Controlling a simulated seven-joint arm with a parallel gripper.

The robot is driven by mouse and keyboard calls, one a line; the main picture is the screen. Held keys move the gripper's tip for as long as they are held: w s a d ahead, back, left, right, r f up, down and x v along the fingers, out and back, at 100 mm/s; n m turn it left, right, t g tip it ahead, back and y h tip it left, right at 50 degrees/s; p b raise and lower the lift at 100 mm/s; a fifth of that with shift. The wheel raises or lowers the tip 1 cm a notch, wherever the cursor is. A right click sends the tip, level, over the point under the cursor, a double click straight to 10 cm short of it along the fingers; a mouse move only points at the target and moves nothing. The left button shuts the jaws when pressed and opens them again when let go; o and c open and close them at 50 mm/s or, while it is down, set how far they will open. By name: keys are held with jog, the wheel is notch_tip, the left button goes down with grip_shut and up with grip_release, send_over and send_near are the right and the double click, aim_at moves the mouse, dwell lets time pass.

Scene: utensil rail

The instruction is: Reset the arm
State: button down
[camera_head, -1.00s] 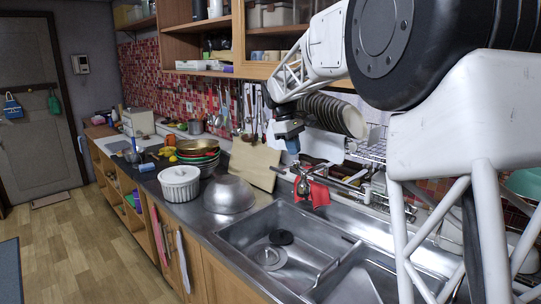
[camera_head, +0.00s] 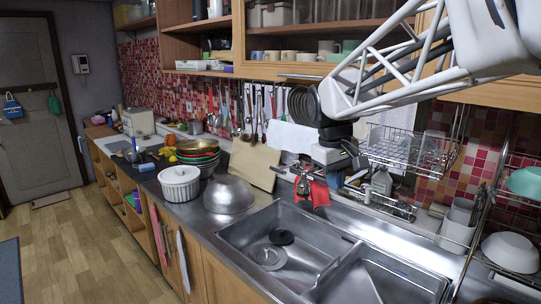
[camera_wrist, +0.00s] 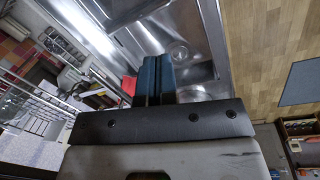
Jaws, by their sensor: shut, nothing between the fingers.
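My gripper (camera_head: 357,161) hangs at the end of my white lattice arm, over the back edge of the counter, behind the sink and left of the wire dish rack. In the wrist view its two dark blue fingers (camera_wrist: 155,76) lie side by side, shut, with nothing between them. Several utensils (camera_head: 254,112) hang in a row against the red tiled wall, left of my gripper and apart from it. My arm covers part of the plates and the wall behind it.
The sink (camera_head: 286,240) lies below and in front. A red cloth (camera_head: 319,193) hangs by the faucet. The wire dish rack (camera_head: 414,150) is on the right wall, with shelves above. A metal bowl (camera_head: 228,194), white pot (camera_head: 179,184) and cutting board (camera_head: 253,163) stand left of the sink.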

jog(key=s+d+f+m, duration=0.1)
jog(key=s+f, duration=0.3)
jog(key=s, duration=0.5)
jog(key=s+d+f+m+t+y, duration=0.1)
jog(key=s+f, duration=0.3)
jog(key=s, duration=0.5)
jog(key=s+d+f+m+t, duration=0.1)
jog(key=s+f+m, duration=0.2)
jog(key=s, duration=0.6)
jog(key=shift+d+f+m, duration=0.25)
jog(key=shift+f+m, duration=0.05)
jog(key=shift+f, duration=0.2)
